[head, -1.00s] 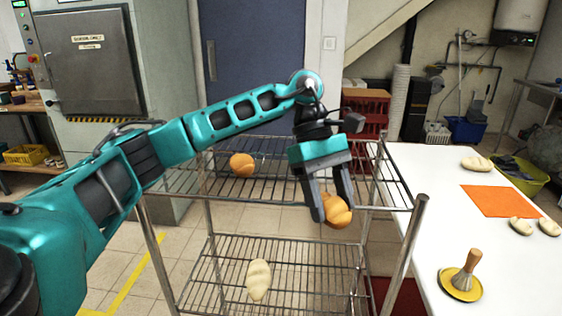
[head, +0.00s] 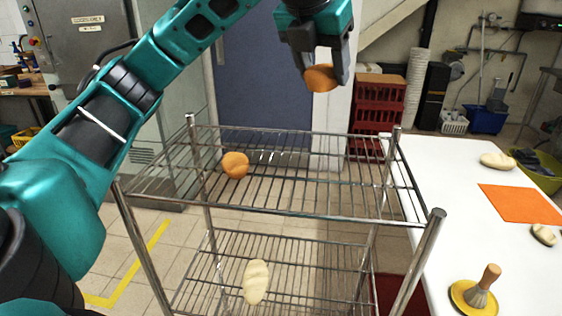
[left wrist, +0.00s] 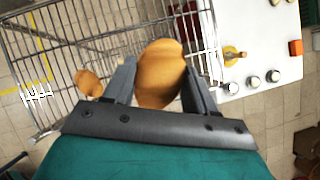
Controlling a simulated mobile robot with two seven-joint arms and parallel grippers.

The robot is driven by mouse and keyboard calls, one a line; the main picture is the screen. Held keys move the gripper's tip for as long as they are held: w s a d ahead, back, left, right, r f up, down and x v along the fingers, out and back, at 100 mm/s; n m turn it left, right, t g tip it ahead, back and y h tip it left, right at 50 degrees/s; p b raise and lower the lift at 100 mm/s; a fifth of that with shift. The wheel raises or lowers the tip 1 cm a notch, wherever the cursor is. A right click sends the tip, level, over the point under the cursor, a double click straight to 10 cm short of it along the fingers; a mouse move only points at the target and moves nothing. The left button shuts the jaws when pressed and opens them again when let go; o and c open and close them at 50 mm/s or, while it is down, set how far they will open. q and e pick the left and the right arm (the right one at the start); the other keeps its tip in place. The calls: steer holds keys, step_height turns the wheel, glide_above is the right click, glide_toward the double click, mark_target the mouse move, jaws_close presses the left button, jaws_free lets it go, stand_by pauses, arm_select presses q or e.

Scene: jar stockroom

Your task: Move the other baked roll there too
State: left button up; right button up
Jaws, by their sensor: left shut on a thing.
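My left gripper (head: 321,74) is shut on a golden-brown baked roll (head: 320,79) and holds it in the air above the wire rack's upper shelf (head: 300,190). In the left wrist view this roll (left wrist: 160,75) sits between the two fingers. A second baked roll (head: 235,165) lies on the left part of the upper shelf; it also shows in the left wrist view (left wrist: 88,83). A pale, unbaked-looking roll (head: 256,282) lies on the lower shelf. My right gripper is not in view.
A white table (head: 420,165) stands right of the rack. It holds an orange mat (head: 520,203), pale rolls (head: 497,161) and a wooden-handled tool on a yellow dish (head: 470,303). Red crates (head: 377,115) stand behind the rack. The upper shelf's middle and right are bare.

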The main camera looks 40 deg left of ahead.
arm_select(q)
steer(key=shift+w+a+r+n+y, duration=0.15)
steer(key=shift+a+r+n+y, duration=0.15)
steer(key=shift+r+n, duration=0.25)
steer(key=shift+a+n, duration=0.1)
steer(key=shift+n, duration=0.15)
steer(key=b, duration=0.2)
glide_above(315, 175)
steer(key=s, duration=0.2)
steer(key=f, duration=0.5)
steer(key=shift+d+f, duration=0.2)
steer(key=shift+d, duration=0.15)
step_height(315, 175, down, 9)
steer(key=shift+s+f+b, duration=0.1)
steer(key=shift+b, duration=0.35)
steer(key=shift+f, duration=2.55)
steer(key=o, duration=1.1)
steer(key=shift+c, duration=0.2)
